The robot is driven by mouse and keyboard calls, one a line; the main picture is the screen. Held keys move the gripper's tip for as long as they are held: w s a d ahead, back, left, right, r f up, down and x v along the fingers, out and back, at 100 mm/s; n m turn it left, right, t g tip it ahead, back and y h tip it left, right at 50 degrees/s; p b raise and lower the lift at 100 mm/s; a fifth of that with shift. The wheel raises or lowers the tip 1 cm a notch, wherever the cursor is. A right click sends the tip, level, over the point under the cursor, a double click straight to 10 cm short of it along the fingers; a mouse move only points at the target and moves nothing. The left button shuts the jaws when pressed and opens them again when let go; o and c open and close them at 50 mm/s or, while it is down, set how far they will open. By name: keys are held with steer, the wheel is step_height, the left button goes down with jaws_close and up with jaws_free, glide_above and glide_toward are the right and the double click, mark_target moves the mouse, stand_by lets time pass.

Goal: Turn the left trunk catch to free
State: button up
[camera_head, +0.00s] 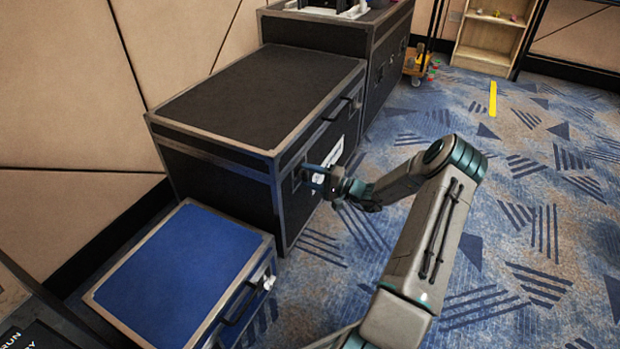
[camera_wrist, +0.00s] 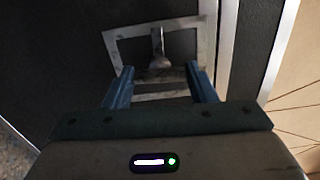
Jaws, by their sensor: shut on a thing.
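The large black trunk (camera_head: 255,95) with metal edging stands against the wall. Its left catch (camera_wrist: 158,62) shows in the wrist view as a metal piece inside a pale rectangular frame on the dark front panel. My gripper (camera_head: 318,180) is at the left part of the trunk's front face, and its arm reaches in from the right. In the wrist view my gripper (camera_wrist: 160,76) has its two blue fingers on either side of the catch, shut on it. The exact contact is dim and partly hidden. In the head view the arm's end covers the catch area.
A blue-topped case (camera_head: 180,270) stands close in front at the left. Another black case (camera_head: 325,32) stands behind the trunk. A wooden shelf (camera_head: 487,55) is at the back right. The patterned carpet (camera_head: 540,230) to the right is clear.

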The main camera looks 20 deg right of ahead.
steer(key=shift+f+n, duration=0.1)
steer(key=shift+n, duration=0.4)
steer(key=o, duration=1)
steer(key=p+v, duration=0.4)
steer(key=v, duration=1)
